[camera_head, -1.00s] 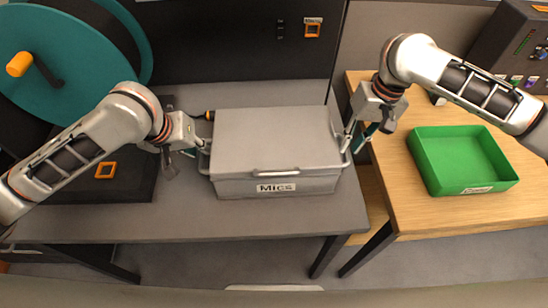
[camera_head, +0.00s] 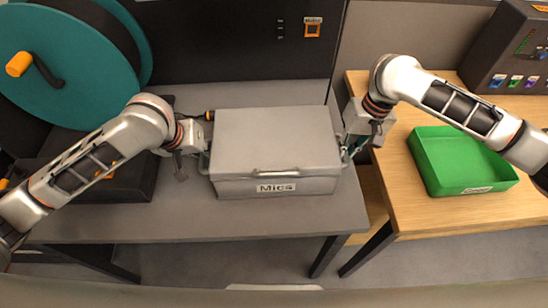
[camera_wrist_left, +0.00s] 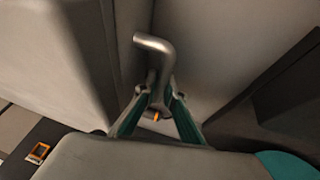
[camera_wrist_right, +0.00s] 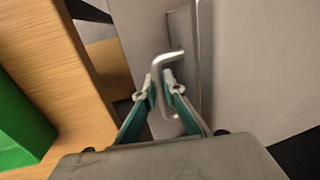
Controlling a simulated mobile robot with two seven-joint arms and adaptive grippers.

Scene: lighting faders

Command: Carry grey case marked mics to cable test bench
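The grey case (camera_head: 274,140) has a label reading "Mics" and stands level on the grey bench (camera_head: 300,222). My left gripper (camera_head: 203,145) is at the case's left side, with its fingertips drawn in around the bent metal side handle (camera_wrist_left: 155,50) in the left wrist view. My right gripper (camera_head: 347,150) is at the right side, with its fingertips closed on the other side handle (camera_wrist_right: 168,58) in the right wrist view. The exact finger contact is partly hidden. I cannot tell which surface is the cable test bench.
A wooden table (camera_head: 420,215) stands to the right, with a green tray (camera_head: 462,160) and a dark panel with buttons (camera_head: 510,50). A large teal reel (camera_head: 60,60) stands at the left. A dark wall is behind the case.

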